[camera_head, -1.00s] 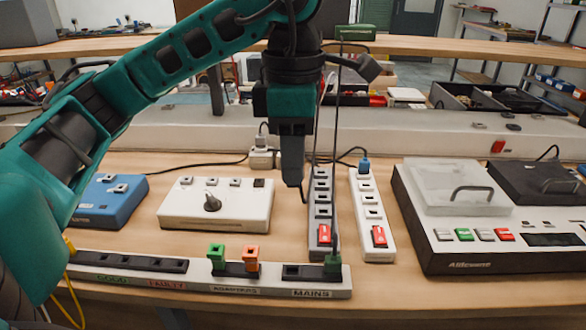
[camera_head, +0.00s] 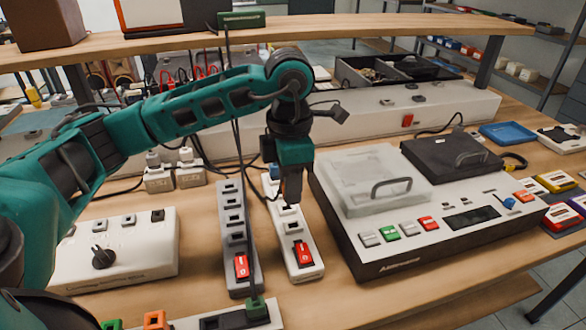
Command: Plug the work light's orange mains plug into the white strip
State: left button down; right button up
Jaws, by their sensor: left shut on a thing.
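The white strip (camera_head: 308,271) lies on the bench with a red switch at its near end. A blue plug (camera_head: 271,171) shows at its far end. My left gripper (camera_head: 291,200) points down over the strip's middle sockets, its fingers closed. Whatever it holds is hidden by the fingers, and I cannot tell whether it touches a socket. A dark cable loops near the fingers. An orange plug-like block (camera_head: 155,320) stands at the bottom edge beside a green one; I cannot tell whether it belongs to the work light. My right gripper is not in view.
A grey strip (camera_head: 235,222) lies just left of the white one, and a dark cord crosses it to a green plug (camera_head: 256,306). A white box with a knob (camera_head: 140,258) is further left. A large console (camera_head: 345,246) stands close on the right.

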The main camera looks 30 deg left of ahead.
pick_arm(q)
jog(key=shift+w+f, duration=0.35)
jog(key=shift+f+b, duration=0.45)
jog(key=shift+f, duration=0.15)
jog(key=shift+f+b, duration=0.55)
jog(key=shift+f, duration=0.2)
jog(key=shift+f+b, duration=0.6)
jog(key=shift+f, duration=0.4)
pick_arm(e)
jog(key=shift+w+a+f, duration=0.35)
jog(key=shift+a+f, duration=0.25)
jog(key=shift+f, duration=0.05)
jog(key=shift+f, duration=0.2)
pick_arm(q)
jog(key=shift+f+b, duration=0.8)
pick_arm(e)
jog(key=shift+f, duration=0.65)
pick_arm(q)
jog(key=shift+f+b, duration=0.2)
jog(key=shift+b, duration=0.2)
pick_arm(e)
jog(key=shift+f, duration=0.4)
